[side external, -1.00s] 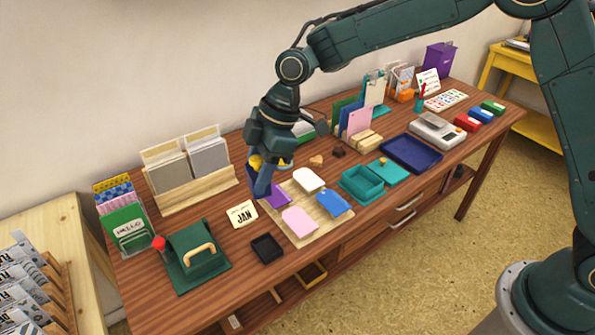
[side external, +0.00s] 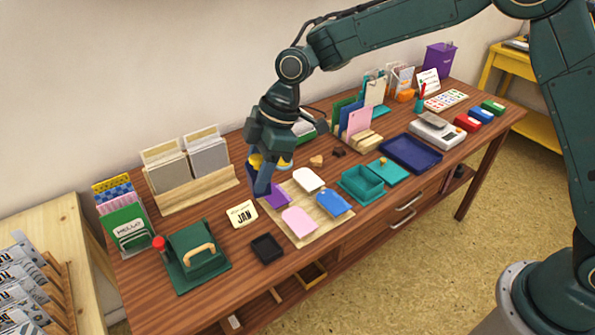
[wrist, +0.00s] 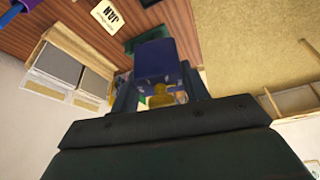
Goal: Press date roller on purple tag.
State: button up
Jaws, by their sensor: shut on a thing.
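My gripper (side external: 262,178) is low over the left end of the wooden board. It is shut on the date roller, whose yellow part (side external: 256,161) shows beside the fingers. In the wrist view the roller has a dark blue body (wrist: 155,58) and a yellow knob (wrist: 162,98) between my fingers. The purple tag (side external: 278,197) lies on the board, right under and beside my gripper, and is partly covered by it. I cannot tell whether the roller touches the tag.
The board (side external: 322,226) also holds a white tag (side external: 308,180), a pink tag (side external: 299,222) and a blue tag (side external: 333,203). A JAN card (side external: 242,214), black tray (side external: 266,248) and green press (side external: 196,258) are nearby. A teal box (side external: 361,184) stands right.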

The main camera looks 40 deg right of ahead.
jog(key=w+d+f, duration=0.9)
jog(key=w+d, duration=0.1)
jog(key=w, duration=0.1)
jog(key=shift+w+f, duration=0.2)
jog(key=shift+f, duration=0.1)
jog(key=shift+f, duration=0.15)
send_over(276, 195)
jog(key=shift+f, duration=2.85)
jog(key=shift+f, duration=0.6)
notch_tip(276, 195, up, 7)
dwell(1.0)
